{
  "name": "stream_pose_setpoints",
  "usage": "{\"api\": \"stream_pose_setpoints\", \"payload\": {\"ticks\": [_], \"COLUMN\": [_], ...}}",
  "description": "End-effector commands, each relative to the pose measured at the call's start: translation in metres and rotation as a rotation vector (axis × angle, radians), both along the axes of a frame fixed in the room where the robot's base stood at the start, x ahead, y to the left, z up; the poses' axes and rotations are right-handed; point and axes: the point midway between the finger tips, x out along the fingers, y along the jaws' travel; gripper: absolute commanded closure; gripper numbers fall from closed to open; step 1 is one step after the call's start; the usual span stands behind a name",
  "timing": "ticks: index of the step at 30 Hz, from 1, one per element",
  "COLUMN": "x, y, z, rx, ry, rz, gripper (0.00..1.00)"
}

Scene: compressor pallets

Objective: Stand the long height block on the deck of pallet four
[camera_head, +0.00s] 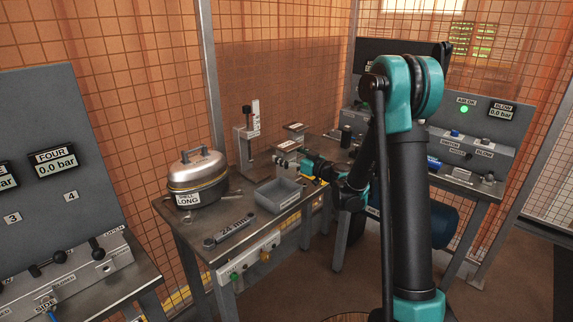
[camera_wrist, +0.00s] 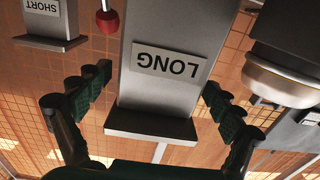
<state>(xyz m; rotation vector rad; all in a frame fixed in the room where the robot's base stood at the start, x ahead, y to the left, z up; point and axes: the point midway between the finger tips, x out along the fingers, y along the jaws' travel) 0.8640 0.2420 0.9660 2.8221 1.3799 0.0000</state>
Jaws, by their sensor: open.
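The long height block (camera_wrist: 171,67) fills the middle of the wrist view, a grey block with a LONG label and a wider flange at one end. The wrist picture is upside down. My gripper's fingers (camera_wrist: 148,112) are open on either side of the block, and I cannot tell whether they touch it. In the head view my gripper (camera_head: 287,164) is over the middle bench, by a small labelled grey block (camera_head: 285,158). At far left a panel reads FOUR (camera_head: 52,160) and bears a 4 tag. Which surface is pallet four's deck is unclear.
A SHORT-labelled block (camera_wrist: 46,14) and a red knob (camera_wrist: 108,20) are near the long block. A lidded metal pot (camera_head: 197,178), a grey tray (camera_head: 279,194) and a dark bar (camera_head: 229,231) are on the middle bench. A tall gauge (camera_head: 253,130) stands behind.

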Motion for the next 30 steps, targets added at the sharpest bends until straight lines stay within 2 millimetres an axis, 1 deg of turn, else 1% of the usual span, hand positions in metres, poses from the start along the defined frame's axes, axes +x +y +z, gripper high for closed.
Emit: {"api": "stream_pose_setpoints", "payload": {"ticks": [6,7,27,30], "x": [0.0019,0.0018,0.0016,0.0015], "y": [0.0017,0.0016,0.0014,0.0015], "z": [0.0000,0.0000,0.0000,0.0011], "rx": [0.000,0.000,0.000,0.001], "ry": [0.000,0.000,0.000,0.000], "rz": [-0.001,-0.001,-0.001,-0.001], "gripper": [0.07,0.08,0.91,0.92]}}
